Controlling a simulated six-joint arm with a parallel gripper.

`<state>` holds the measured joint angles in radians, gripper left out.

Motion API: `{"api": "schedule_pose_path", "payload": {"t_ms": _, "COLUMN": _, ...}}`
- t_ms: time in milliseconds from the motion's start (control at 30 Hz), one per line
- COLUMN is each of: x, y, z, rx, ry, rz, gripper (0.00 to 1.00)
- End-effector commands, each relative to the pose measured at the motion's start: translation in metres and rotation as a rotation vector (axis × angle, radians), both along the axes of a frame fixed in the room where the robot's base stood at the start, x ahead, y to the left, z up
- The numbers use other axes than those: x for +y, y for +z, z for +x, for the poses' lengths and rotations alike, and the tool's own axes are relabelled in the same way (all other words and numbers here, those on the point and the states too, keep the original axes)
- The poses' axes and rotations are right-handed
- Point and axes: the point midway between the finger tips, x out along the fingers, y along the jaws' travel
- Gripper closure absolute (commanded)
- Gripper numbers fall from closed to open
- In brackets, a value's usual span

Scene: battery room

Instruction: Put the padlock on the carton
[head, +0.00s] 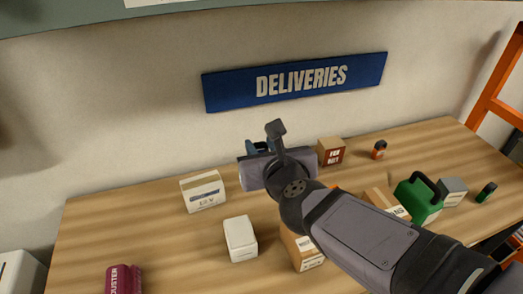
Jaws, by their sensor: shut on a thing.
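My gripper (280,170) is over the middle of the table, seen from behind, and its fingertips are hidden by its own body. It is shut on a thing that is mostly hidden. A dark blue piece (256,147) shows just past the gripper; I cannot tell whether it is part of the held thing. No padlock shows clearly. Several boxes could be the carton: a brown box with a red label (331,151) at the back, a brown box (303,250) partly behind my arm, another brown box (388,203) to the right, and a pale box marked 12V (203,191) at left.
A white block (240,238) stands at front centre, a magenta item (123,280) at front left. On the right are a green case with black handle (418,200), a grey box (453,191) and small items (379,150). The table's (120,220) left part is mostly clear.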

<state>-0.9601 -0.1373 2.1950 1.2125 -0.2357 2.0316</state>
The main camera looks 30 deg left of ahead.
Motion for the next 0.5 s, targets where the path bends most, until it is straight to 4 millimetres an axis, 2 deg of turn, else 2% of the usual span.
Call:
{"api": "schedule_pose_path", "payload": {"t_ms": 33, "x": 0.000, "y": 0.013, "z": 0.000, "rx": -0.001, "ry": 0.000, "rz": 0.002, "gripper": 0.96}}
{"api": "schedule_pose_path", "payload": {"t_ms": 200, "x": 0.000, "y": 0.027, "z": 0.000, "rx": -0.001, "ry": -0.001, "rz": 0.000, "gripper": 0.96}}
{"api": "schedule_pose_path", "payload": {"t_ms": 500, "x": 0.001, "y": 0.033, "z": 0.000, "rx": -0.001, "ry": 0.001, "rz": 0.000, "gripper": 0.96}}
